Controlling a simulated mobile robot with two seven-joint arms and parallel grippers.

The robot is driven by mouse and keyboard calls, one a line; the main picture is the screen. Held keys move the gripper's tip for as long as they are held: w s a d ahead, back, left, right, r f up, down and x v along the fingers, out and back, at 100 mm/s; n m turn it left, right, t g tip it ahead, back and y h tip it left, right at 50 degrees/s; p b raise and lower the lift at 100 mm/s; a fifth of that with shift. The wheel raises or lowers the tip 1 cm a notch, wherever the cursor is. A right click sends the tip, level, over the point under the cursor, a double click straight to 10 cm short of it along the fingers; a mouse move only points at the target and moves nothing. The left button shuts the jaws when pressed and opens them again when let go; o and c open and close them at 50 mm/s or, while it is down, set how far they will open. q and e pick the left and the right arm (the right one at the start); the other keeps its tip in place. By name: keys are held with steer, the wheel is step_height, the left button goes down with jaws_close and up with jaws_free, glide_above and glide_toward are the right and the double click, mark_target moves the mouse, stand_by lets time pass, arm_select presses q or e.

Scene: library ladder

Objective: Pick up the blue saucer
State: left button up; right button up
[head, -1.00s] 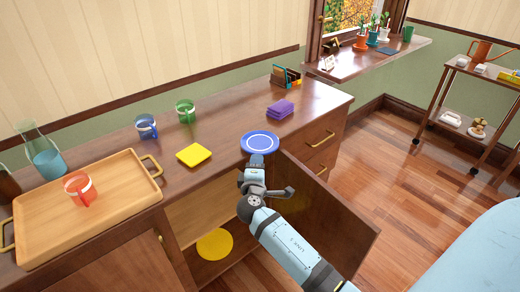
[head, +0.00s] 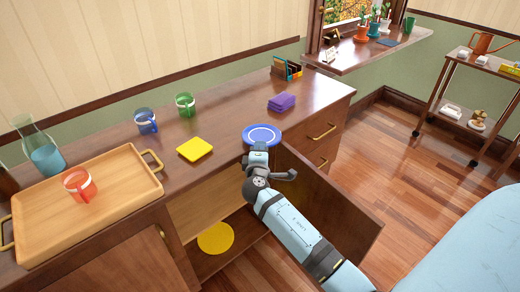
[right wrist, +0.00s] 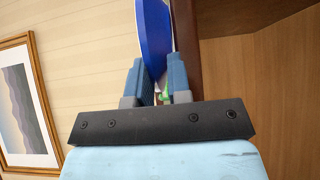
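The blue saucer (head: 262,135) has a pale ring and lies at the front edge of the wooden counter, partly over the edge. My right gripper (head: 258,150) is at its near rim. In the right wrist view the blue saucer (right wrist: 153,35) shows nearly edge-on between the two fingers of my right gripper (right wrist: 160,80). The fingers are drawn in close on either side of the rim and look shut on it. The exact contact is partly hidden. My left gripper is not in view.
A yellow coaster (head: 195,149) lies left of the saucer and a purple stack (head: 282,102) lies behind it. A wooden tray (head: 110,211) holds a red mug. An open cabinet door (head: 345,205) is below, beside my right arm.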

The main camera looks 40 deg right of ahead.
jaws_close()
step_height(320, 180, up, 3)
steer(key=shift+f+p, duration=0.2)
steer(key=shift+p, duration=0.8)
